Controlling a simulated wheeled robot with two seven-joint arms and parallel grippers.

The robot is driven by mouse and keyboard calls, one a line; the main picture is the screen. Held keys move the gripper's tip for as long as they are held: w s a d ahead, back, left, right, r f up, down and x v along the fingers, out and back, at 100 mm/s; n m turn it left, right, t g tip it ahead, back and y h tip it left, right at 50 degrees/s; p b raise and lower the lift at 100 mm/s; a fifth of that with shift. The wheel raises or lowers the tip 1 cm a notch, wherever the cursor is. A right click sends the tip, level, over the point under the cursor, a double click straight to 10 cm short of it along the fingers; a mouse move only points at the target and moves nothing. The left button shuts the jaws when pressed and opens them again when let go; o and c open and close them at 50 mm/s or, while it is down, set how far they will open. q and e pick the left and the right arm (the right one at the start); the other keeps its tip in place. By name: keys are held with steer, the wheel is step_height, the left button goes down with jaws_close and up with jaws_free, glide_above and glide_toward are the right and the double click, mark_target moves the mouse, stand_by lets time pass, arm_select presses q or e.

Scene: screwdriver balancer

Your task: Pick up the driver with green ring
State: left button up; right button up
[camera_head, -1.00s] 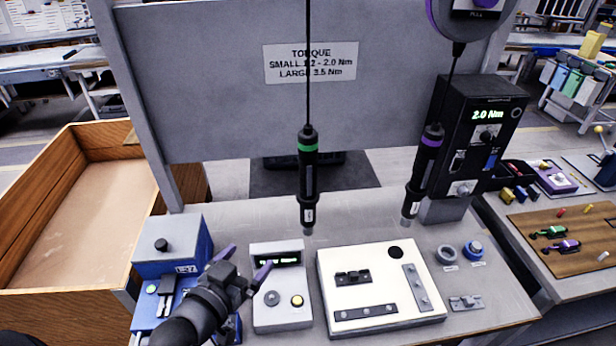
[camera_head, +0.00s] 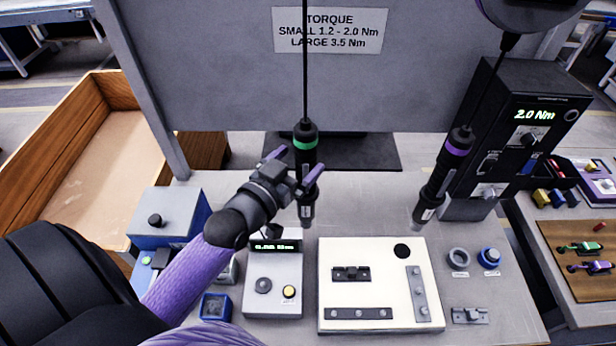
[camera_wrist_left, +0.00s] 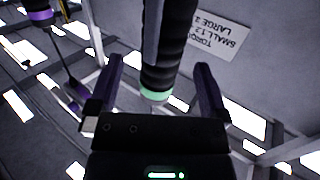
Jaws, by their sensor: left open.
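The driver with the green ring (camera_head: 305,145) hangs upright on a cable above the bench, black-bodied with a green band near its top. My left gripper (camera_head: 297,168) is open at its body, just below the ring. In the left wrist view the driver (camera_wrist_left: 160,60) stands between the two purple fingers of the left gripper (camera_wrist_left: 160,85), with a gap on each side; its green ring is partly in view. Whether any finger touches it I cannot tell. A second driver with a purple ring (camera_head: 446,165) hangs tilted to the right. My right gripper is not in view.
A white fixture board (camera_head: 375,280) with dark parts lies on the bench below. A grey box with a green display (camera_head: 273,285) stands left of it. A black torque unit (camera_head: 515,125) stands at the right, and a grey panel with a torque sign (camera_head: 330,30) stands behind.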

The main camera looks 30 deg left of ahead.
arm_select(q)
steer(key=w, duration=0.5)
steer(key=shift+f, duration=0.3)
jaws_close()
